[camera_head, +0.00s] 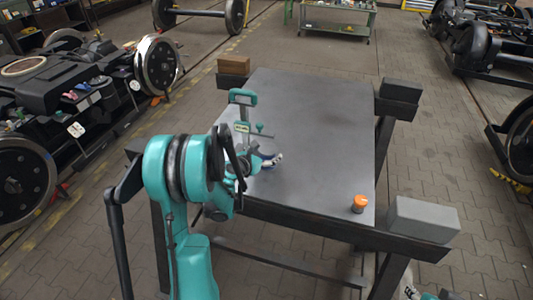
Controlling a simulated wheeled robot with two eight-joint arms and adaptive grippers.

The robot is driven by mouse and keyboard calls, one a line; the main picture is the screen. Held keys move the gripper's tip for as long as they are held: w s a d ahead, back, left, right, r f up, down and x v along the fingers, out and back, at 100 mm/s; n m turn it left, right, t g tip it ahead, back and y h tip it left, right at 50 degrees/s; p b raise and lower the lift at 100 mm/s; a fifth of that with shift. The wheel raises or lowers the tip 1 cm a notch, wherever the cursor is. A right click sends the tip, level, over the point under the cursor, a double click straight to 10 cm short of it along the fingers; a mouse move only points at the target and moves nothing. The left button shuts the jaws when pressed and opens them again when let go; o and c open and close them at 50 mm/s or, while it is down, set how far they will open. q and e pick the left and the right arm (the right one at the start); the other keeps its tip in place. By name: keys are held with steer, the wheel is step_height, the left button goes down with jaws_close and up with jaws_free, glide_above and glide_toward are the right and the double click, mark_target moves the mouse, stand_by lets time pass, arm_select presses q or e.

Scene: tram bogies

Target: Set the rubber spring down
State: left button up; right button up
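My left arm comes in at the lower left, and its gripper (237,165) is over the left front part of the grey table (310,125). The wrist and dark links cover much of the gripper, so I cannot tell whether it is open or shut. I cannot make out the rubber spring; it may be hidden behind my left arm.
A teal clamp-like tool (243,97) and a small blue and white item (271,160) are near my gripper. Blocks (423,219) sit at the table's corners. The table's middle and back are clear.

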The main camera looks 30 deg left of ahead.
arm_select(q)
steer(key=shift+r, duration=0.15)
steer(key=p+v, duration=0.3)
steer(key=v, duration=0.9)
steer(key=s+d+r+m+g+h, duration=0.1)
steer(key=s+d+r+m+g, duration=0.15)
steer(key=d+m, duration=0.6)
steer(key=s+d+r+m+g, duration=0.1)
steer(key=s+d+m+g, duration=0.15)
steer(key=d+m, duration=0.65)
steer(key=s+d+m, duration=0.2)
steer(key=s+m, duration=0.4)
steer(key=m, duration=0.3)
steer(key=s+d+r+m+g+y, duration=0.1)
steer(key=s+d+m, duration=0.1)
steer(key=s+m, duration=0.4)
steer(key=m, duration=0.3)
steer(key=shift+d+r+g, duration=0.25)
steer(key=shift+d+g, duration=0.05)
steer(key=shift+d, duration=0.05)
